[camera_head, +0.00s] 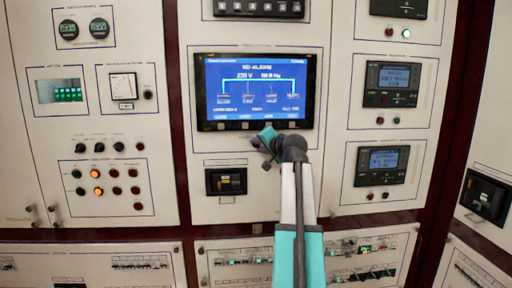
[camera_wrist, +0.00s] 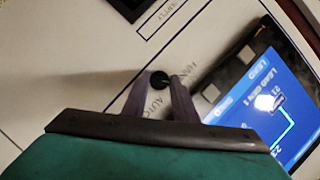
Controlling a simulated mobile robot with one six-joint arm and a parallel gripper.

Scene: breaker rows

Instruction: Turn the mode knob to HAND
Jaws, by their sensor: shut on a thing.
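The mode knob (camera_wrist: 158,80) is a small round black knob on the pale panel in the wrist view. My gripper (camera_wrist: 162,83) has its two grey fingers on either side of it, shut on it. The printed word AUTO shows beside the knob, close to the fingers. A HAND label cannot be made out, and I cannot tell which way the knob points. In the head view my gripper (camera_head: 266,139) is at the panel just below the blue screen, and its teal body and black wrist hide the knob.
The blue-lit screen (camera_head: 254,90) is just above my gripper, and its dark frame is close to the right finger in the wrist view (camera_wrist: 262,95). A black breaker window (camera_head: 226,181) lies below left. Meters, lamps and other knobs fill the neighbouring panels.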

